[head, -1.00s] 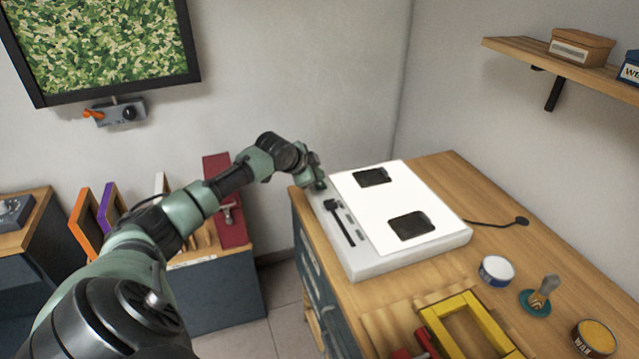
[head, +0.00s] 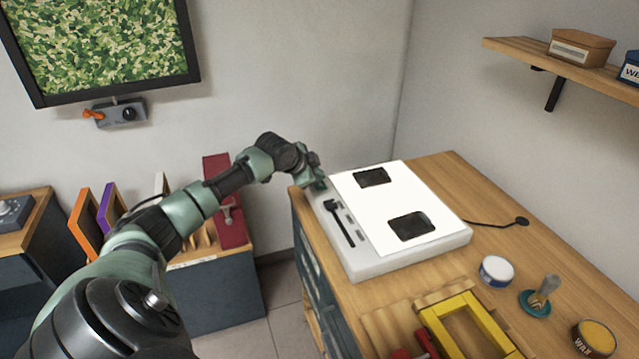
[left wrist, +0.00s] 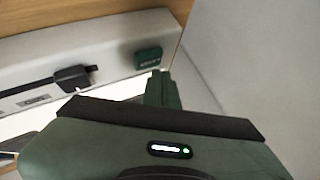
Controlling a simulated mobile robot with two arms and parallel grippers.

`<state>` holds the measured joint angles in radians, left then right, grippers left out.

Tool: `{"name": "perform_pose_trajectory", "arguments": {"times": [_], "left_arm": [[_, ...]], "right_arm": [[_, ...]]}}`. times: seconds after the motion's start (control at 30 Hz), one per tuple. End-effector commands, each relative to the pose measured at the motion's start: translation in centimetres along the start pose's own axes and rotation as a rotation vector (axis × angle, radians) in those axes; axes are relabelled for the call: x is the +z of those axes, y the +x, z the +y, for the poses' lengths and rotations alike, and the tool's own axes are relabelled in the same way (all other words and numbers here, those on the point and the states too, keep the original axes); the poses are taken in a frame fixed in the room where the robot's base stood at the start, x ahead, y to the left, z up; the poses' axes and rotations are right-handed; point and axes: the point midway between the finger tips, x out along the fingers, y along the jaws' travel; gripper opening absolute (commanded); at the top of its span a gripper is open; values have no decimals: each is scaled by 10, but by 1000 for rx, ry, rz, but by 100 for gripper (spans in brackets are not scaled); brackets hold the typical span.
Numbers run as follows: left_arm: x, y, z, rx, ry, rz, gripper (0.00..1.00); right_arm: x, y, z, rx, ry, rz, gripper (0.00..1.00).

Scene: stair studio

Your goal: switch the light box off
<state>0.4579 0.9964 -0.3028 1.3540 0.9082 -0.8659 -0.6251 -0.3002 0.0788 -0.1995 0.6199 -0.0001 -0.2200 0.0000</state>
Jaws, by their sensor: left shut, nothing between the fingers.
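The light box (head: 455,240) lies on the wooden bench, its top panel (head: 390,200) bright white with two dark rectangles on it. Its left strip carries a black slider (head: 340,222), which also shows in the left wrist view (left wrist: 75,78). A small green switch (left wrist: 148,58) sits on the same strip there. My left gripper (head: 320,186) is shut and empty at the far end of this strip. In the left wrist view its green fingers (left wrist: 160,88) point at the green switch, close to it; I cannot tell whether they touch. My right gripper is not in view.
A yellow frame (head: 470,325), a white-lidded tin (head: 496,270), a brush on a teal base (head: 540,298) and a wax tin (head: 594,338) stand on the bench's near side. A cable (head: 495,224) runs right from the box. A shelf (head: 560,65) hangs above right.

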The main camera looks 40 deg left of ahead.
Motion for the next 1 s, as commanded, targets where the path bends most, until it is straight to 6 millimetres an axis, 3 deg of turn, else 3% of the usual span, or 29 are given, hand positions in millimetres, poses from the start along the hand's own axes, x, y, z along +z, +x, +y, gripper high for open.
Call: {"name": "perform_pose_trajectory", "arguments": {"times": [1.0], "left_arm": [[4, 6, 5, 0, 0, 0, 0]], "right_arm": [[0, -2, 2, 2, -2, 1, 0]]}}
